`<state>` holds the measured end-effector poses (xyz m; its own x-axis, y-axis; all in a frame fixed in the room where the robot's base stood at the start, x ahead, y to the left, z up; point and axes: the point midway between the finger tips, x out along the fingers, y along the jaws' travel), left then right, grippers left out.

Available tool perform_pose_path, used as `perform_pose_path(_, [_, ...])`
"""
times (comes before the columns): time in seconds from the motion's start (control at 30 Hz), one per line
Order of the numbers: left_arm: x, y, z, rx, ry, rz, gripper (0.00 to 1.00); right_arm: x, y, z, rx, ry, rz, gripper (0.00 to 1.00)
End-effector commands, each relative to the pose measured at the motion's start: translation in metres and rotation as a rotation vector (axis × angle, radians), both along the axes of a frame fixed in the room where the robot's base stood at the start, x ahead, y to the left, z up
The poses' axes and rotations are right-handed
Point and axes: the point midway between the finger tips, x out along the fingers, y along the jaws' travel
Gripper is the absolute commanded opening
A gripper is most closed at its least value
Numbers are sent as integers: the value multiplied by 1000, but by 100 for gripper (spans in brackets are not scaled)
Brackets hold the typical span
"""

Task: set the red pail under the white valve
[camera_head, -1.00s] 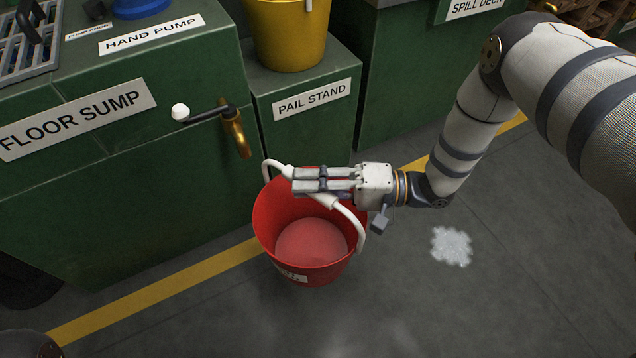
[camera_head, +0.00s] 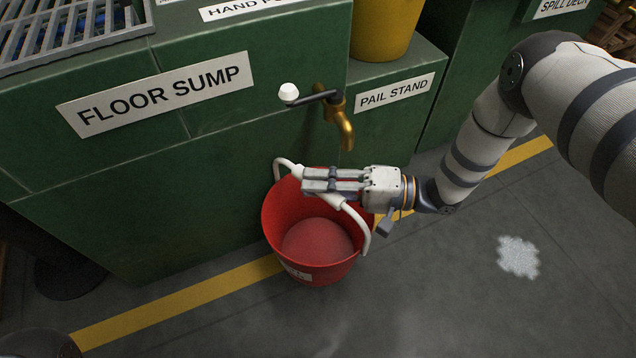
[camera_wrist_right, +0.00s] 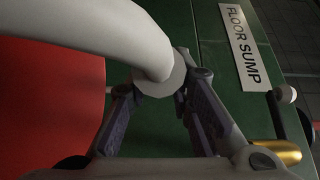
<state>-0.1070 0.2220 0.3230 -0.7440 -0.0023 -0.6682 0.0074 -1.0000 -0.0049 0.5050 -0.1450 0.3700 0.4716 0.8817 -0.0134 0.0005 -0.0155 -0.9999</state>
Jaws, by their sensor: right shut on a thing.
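The red pail (camera_head: 284,225) hangs upright or nearly so from its white handle, in front of the green cabinet; whether its base touches the floor I cannot tell. My right gripper (camera_head: 318,182) is shut on the handle above the pail's mouth. In the right wrist view the handle (camera_wrist_right: 140,45) lies between the fingers (camera_wrist_right: 158,95), with the red pail (camera_wrist_right: 45,110) at left. The valve has a white knob (camera_head: 289,93) on a dark lever and a brass spout (camera_head: 340,128). The spout points down, behind and above the pail's right part. My left gripper is out of view.
The green cabinet (camera_head: 100,205) bears a FLOOR SUMP label (camera_head: 157,93) and a grating (camera_head: 70,35). A yellow pail (camera_head: 383,30) stands on the pail stand (camera_head: 410,70). A yellow line (camera_head: 180,302) crosses the floor. A pale patch (camera_head: 518,257) lies at right; the floor around it is clear.

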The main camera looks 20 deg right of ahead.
Motion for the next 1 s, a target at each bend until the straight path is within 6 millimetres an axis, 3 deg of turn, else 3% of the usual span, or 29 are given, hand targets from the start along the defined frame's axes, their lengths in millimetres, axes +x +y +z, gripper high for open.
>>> perform_pose_path(0.27, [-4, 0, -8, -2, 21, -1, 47, 0, 0, -17, 2, 2, 0, 0])
perform_pose_path(0.6, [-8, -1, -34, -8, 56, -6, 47, 0, 0, -64, 2, 2, -1, 0])
perform_pose_path(1.0, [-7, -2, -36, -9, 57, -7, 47, 0, 0, -67, 1, -2, 0, 0])
